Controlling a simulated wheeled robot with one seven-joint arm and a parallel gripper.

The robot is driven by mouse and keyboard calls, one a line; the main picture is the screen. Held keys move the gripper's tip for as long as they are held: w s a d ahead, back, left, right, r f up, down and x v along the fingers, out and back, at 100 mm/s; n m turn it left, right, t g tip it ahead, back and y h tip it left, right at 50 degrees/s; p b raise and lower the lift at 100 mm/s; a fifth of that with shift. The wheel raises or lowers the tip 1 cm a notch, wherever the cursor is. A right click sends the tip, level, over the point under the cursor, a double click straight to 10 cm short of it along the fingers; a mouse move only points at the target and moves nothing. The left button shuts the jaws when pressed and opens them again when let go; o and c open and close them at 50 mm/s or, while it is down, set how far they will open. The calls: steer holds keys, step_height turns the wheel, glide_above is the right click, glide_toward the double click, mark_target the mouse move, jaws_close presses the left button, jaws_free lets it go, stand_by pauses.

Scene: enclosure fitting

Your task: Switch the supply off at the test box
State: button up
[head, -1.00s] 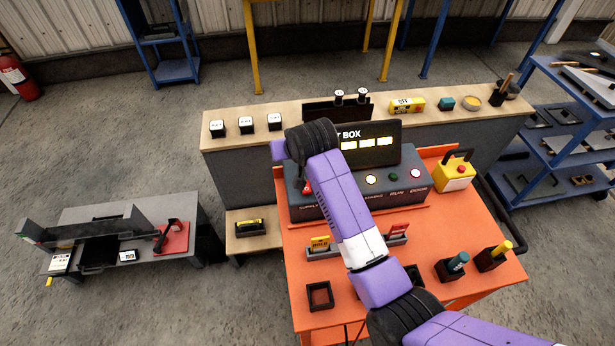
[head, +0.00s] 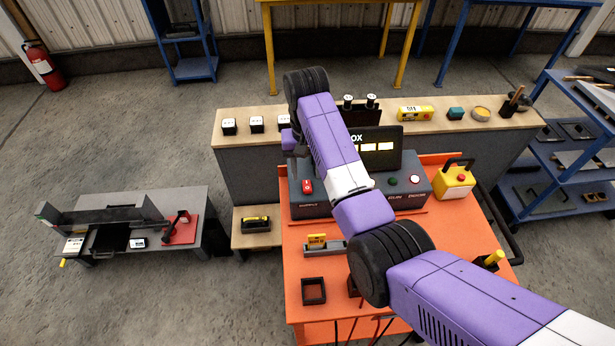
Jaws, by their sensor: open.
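The test box (head: 330,207) is a dark grey console on the orange bench, with a black display panel (head: 391,137) behind it showing lit yellow-white windows. A red switch (head: 307,186) with a small pale mark sits at its left end, above a label too small to read surely. I cannot tell the switch's position. My arm hides the box's middle. My gripper (head: 300,151) shows only partly below my wrist, open, above and behind the red switch, apparently apart from it.
A wooden-topped ledge (head: 330,125) with small items stands behind. A grey side table (head: 90,208) stands left.

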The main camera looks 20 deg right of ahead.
mark_target(307, 183)
steer(key=shift+f, duration=1.85)
jaws_close()
